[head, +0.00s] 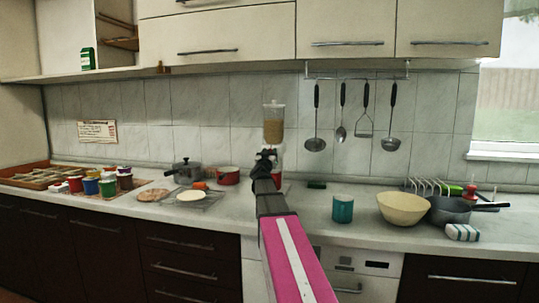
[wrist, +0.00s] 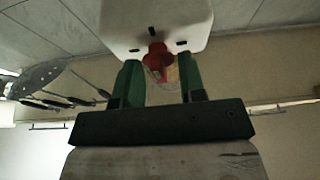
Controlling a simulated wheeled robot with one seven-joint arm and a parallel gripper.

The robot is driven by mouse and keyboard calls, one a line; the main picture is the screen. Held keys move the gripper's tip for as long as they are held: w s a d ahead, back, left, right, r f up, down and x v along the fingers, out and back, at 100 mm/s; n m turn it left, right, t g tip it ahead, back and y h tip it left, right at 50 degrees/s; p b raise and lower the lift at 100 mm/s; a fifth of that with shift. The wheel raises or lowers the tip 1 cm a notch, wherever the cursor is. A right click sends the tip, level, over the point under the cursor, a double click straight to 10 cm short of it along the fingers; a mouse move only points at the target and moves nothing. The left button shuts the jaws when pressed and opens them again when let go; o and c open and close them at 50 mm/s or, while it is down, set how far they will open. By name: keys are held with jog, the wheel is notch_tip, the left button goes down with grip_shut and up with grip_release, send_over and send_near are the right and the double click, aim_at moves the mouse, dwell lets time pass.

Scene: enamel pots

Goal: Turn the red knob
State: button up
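A dispenser with a clear container of tan contents (head: 274,125) stands against the tiled back wall in the head view. In the wrist view its white body (wrist: 160,18) fills the top middle. The red knob (wrist: 157,55) sticks out of that white body. My gripper (wrist: 159,70) is open, with one green finger on each side of the knob in the picture. I see gaps between the fingers and the knob; how far the tips reach along it I cannot tell. In the head view my gripper (head: 265,156) hides the knob and part of the dispenser.
A teal mug (head: 342,209), a cream bowl (head: 400,208) and a grey pan (head: 448,211) stand to the right. A red pot (head: 228,176), a dark pot (head: 186,172) and several colored jars (head: 91,186) stand left. Utensils (head: 316,128) hang on the wall to the right.

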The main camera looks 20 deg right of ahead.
jog(key=c, duration=0.5)
jog(key=shift+c, duration=0.2)
jog(key=shift+m, duration=0.3)
jog(key=shift+s+m+g+h, duration=0.1)
jog(key=shift+m+g+h, duration=0.35)
jog(key=shift+m+g, duration=2.05)
jog(key=shift+w+m+g+h, duration=0.1)
jog(key=shift+m+g+h, duration=0.3)
jog(key=shift+m, duration=4.25)
jog(key=shift+s+m+g+h, duration=0.1)
jog(key=shift+m+g+h, duration=0.35)
jog(key=shift+m+g, duration=2.05)
jog(key=shift+f+m+t, duration=0.1)
jog(key=shift+m+t, duration=0.9)
jog(key=shift+m, duration=0.25)
